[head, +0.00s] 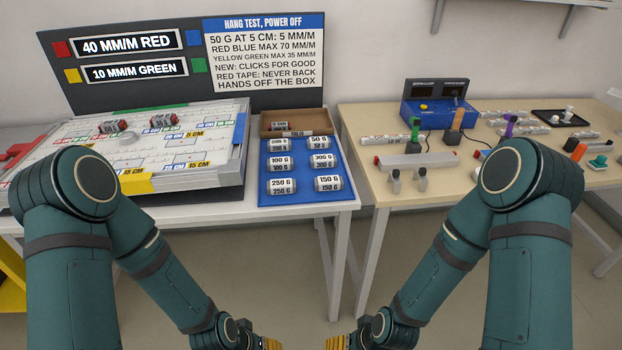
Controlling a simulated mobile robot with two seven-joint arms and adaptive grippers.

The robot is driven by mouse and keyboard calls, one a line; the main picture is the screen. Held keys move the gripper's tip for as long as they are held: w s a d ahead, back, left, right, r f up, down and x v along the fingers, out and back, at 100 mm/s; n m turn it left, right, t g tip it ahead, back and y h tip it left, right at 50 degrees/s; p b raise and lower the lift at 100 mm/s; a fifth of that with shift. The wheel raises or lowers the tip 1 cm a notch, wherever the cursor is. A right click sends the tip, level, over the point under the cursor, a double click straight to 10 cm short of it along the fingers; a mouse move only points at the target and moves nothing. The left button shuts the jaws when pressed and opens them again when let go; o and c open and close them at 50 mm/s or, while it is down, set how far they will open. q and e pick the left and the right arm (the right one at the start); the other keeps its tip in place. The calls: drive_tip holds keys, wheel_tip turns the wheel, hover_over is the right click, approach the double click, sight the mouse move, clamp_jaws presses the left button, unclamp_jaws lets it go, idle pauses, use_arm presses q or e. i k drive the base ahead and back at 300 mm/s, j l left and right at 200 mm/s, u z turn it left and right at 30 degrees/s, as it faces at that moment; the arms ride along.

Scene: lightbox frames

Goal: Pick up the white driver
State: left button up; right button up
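Several small white labelled bars lie on the right wooden table; one white bar (384,139) is at the table's left, in front of the blue box, and another white bar (492,114) is farther back. They are too small to read, so I cannot tell which thing is the white driver. My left gripper (272,344) and my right gripper (338,343) show only as yellow-striped parts at the bottom edge, low in front of the tables and far from the bars. The picture edge cuts off their fingertips.
The wooden table (375,185) also bears a blue box (430,115), a grey bar (418,160), coloured upright tools and a black tray (553,119). The white table (310,212) holds a lightbox frame (200,180) and a blue weight tray (292,201). A floor gap separates the tables.

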sight(282, 163)
drive_tip(key=z, duration=1.15)
drive_tip(key=j+z, duration=0.35)
drive_tip(key=j, duration=0.45)
